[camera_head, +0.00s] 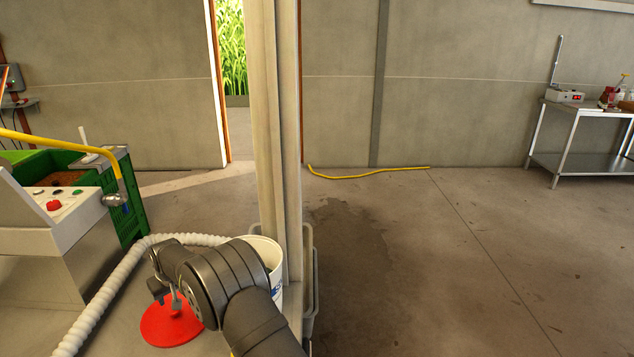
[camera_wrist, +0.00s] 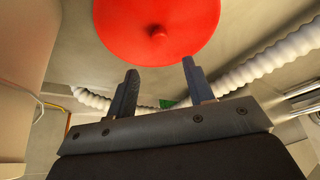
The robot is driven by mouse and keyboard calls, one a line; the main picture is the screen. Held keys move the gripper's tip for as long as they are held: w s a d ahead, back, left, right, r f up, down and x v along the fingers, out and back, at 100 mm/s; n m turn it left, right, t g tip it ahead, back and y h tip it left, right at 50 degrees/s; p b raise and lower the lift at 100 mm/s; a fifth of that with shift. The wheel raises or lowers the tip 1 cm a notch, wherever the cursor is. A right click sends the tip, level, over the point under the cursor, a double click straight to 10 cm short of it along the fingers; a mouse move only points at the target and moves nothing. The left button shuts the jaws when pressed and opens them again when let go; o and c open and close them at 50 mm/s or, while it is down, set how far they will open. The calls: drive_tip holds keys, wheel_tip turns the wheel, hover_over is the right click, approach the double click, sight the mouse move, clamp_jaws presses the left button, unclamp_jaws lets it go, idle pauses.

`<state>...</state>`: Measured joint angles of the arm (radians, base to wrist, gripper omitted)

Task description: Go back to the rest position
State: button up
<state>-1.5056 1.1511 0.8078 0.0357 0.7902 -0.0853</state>
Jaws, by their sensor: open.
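My gripper (camera_wrist: 160,85) is open in the wrist view, its two dark fingers apart with nothing between them. A round red disc (camera_wrist: 150,18) with a small knob lies just beyond the fingertips in that view, apart from them as far as I can tell. In the head view my dark arm reaches in from the bottom, and the gripper end (camera_head: 165,290) is over the red disc (camera_head: 172,325), partly covering it.
A white ribbed hose (camera_head: 105,290) curves around the disc. A white bucket (camera_head: 268,255) stands behind my arm beside a pale post (camera_head: 275,120). A control panel (camera_head: 65,205) and green crate (camera_head: 122,200) are at left. Open floor (camera_head: 450,270) lies right of the post.

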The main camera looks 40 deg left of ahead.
drive_tip(key=x, duration=1)
drive_tip(key=shift+f, duration=0.2)
drive_tip(key=shift+r, duration=0.1)
drive_tip(key=shift+r, duration=0.1)
